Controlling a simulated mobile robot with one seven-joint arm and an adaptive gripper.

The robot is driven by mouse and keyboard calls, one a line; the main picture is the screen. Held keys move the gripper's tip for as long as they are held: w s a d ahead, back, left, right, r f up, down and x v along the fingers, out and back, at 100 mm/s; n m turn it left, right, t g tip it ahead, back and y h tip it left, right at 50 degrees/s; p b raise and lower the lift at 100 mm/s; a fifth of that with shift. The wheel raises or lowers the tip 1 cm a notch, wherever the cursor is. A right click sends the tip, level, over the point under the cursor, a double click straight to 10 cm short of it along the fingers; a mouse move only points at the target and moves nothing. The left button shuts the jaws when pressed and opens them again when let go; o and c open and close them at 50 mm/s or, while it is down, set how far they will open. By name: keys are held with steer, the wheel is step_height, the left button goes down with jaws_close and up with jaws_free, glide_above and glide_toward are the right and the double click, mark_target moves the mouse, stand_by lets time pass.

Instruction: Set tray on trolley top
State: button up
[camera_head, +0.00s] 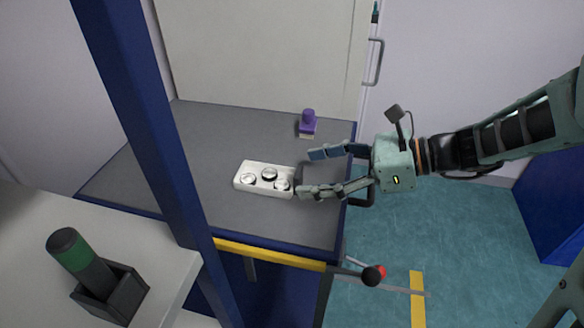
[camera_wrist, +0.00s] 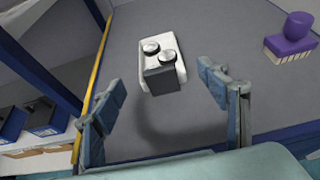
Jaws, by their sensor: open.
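A small white tray (camera_head: 260,191) holding a few round silver-topped pieces lies on a grey top (camera_head: 220,130) with blue edges, seemingly the trolley top. The tray also shows in the wrist view (camera_wrist: 181,71), with a dark block face at its near end. My gripper (camera_head: 308,172) is open and empty, just to the right of the tray in the head view. In the wrist view its two fingers (camera_wrist: 161,80) stand wide apart, one on each side of the tray's near end. I cannot tell whether a fingertip touches the tray.
A purple-handled brush (camera_head: 307,124) stands behind the tray on the grey top. A blue post (camera_head: 150,130) rises at the left front. A white bench (camera_head: 165,255) with a green-and-black tool (camera_head: 80,257) is at lower left. The grey top is clear around the tray's left side.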

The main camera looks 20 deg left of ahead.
steer(key=p+v, duration=0.1)
steer(key=v, duration=0.4)
steer(key=shift+d+r, duration=0.15)
steer(key=shift+d, duration=0.05)
steer(key=shift+w, duration=0.1)
